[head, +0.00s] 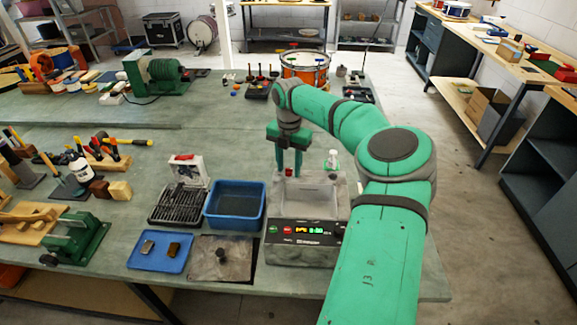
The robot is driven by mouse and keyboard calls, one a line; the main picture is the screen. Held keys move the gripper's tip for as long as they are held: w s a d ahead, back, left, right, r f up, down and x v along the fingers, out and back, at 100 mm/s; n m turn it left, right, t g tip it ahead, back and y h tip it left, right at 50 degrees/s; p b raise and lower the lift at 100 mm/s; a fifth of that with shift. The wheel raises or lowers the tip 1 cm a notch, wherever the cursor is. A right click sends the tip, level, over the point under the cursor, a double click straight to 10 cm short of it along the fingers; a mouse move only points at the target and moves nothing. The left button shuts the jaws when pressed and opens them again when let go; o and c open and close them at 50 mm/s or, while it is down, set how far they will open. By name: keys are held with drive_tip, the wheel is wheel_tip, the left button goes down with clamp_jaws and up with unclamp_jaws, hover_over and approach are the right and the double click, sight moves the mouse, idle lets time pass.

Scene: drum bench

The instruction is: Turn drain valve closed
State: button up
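A grey bench-top tank unit (302,252) with a lit green display and buttons stands near the front edge of the bench. A small red knob (289,172), which looks like the drain valve handle, shows at the tank's back left. My gripper (288,167) points down over the tank's back left corner, its two green fingers apart. The red knob shows between or just behind the fingertips; I cannot tell whether they touch it. Which way the valve is turned is too small to tell. My forearm hides part of the tank's right side.
A small bottle with a green band (332,161) stands right of my gripper at the tank's back. A blue basin (235,205), a black rack (178,206) and a metal lid (222,262) lie to the left. An orange drum (305,68) stands behind.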

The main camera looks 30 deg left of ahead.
clamp_jaws()
drive_tip(key=shift+n, duration=0.3)
drive_tip(key=n, duration=0.3)
drive_tip(key=shift+n, duration=0.3)
drive_tip(key=n, duration=0.4)
drive_tip(key=shift+n, duration=0.3)
drive_tip(key=n, duration=0.4)
drive_tip(key=shift+n, duration=2.4)
